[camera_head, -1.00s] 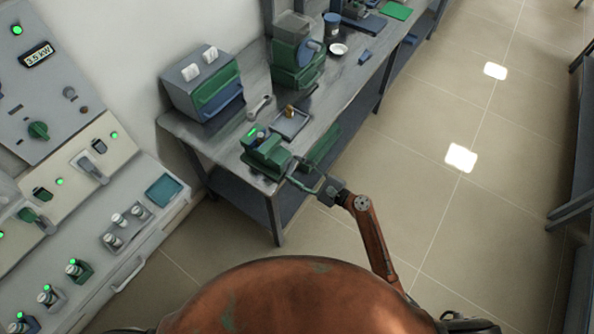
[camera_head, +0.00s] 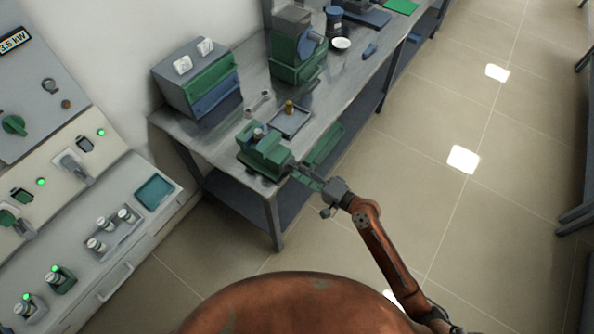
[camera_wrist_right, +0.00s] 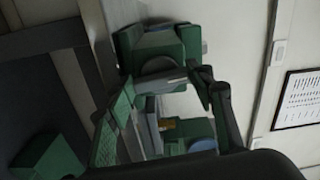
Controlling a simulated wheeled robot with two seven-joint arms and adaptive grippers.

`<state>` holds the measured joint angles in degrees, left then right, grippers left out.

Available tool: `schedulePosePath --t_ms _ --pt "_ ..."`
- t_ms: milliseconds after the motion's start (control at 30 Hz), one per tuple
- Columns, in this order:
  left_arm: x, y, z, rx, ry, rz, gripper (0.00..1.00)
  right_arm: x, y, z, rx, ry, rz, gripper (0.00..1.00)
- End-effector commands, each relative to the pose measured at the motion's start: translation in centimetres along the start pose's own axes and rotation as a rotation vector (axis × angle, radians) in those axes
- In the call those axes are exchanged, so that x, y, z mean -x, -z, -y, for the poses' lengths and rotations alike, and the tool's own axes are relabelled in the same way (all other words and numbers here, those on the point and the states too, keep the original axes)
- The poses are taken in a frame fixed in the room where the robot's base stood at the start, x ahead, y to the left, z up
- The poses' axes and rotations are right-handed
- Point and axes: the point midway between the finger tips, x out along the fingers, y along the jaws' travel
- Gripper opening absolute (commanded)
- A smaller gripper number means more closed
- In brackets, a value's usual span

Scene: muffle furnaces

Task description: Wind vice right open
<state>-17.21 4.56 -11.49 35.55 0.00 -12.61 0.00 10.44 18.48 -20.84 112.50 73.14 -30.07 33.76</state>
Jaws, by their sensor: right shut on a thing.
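The green vice (camera_head: 262,155) is fixed at the near end of the grey bench, with a dark stub on its top. Its screw end points right, past the bench's front edge. My right gripper (camera_head: 312,181) is at that end, shut on the vice handle, which its fingers mostly hide. How far the jaws stand apart is too small to tell. In the right wrist view, dark fingers (camera_wrist_right: 215,95) show close up, with green and grey machine parts beyond them. My left gripper is in neither view.
On the bench (camera_head: 238,135) are a grey tray (camera_head: 289,131) with a brass piece, a wrench (camera_head: 259,104), a green-and-grey drawer box (camera_head: 198,85) and a green machine (camera_head: 297,52). A control panel stands at left.

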Motion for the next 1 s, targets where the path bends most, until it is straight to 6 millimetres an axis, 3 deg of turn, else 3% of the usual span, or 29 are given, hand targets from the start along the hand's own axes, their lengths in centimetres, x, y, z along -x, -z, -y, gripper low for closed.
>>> schedulePosePath --t_ms 400,1000 --pt "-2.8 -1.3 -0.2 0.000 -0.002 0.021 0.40 0.0 -0.1 -0.6 0.397 -0.004 0.006 0.25" --pt "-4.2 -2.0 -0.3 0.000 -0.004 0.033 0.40 0.0 0.0 -0.6 0.824 -0.003 0.005 0.25"
